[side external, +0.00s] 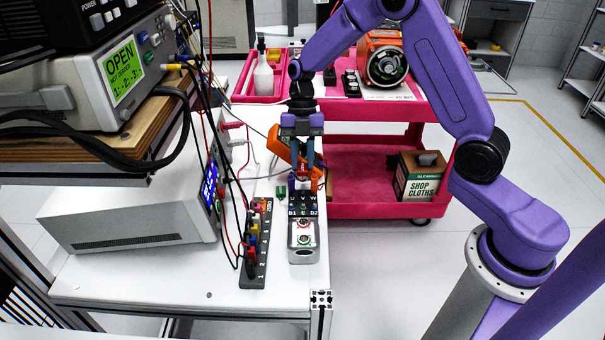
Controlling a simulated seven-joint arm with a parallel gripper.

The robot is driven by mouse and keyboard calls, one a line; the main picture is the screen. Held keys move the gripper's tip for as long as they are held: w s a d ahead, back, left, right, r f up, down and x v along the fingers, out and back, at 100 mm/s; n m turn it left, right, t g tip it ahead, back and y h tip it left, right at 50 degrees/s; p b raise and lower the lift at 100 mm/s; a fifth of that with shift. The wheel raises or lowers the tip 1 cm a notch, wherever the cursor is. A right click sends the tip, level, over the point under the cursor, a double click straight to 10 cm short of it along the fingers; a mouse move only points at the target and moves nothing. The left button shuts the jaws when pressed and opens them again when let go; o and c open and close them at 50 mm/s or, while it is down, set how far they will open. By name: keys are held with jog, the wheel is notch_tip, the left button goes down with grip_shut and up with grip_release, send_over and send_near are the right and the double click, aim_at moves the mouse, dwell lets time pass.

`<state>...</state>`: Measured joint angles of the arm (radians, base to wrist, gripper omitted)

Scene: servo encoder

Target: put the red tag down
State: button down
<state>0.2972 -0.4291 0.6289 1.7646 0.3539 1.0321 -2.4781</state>
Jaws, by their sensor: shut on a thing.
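My gripper (303,164) points down over the back right of the white bench, its fingers shut on a small red piece, the red tag (303,171). The tag is tiny in this view, and the fingers partly cover it. It is just above or at the back of a dark terminal block (303,198) lettered U, V, W and B1, B2. I cannot tell whether the tag touches the block.
An orange instrument (281,146) is close behind and left of my gripper. A green piece (281,192) is left of the block. A dark strip with coloured plugs (257,243) and hanging cables crowd the left. A red cart (355,180) stands behind.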

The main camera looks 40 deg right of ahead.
aim_at(302, 165)
jog(key=shift+f, duration=2.05)
jog(key=c, duration=0.9)
grip_release()
jog(key=shift+f, duration=0.15)
jog(key=v, duration=1.2)
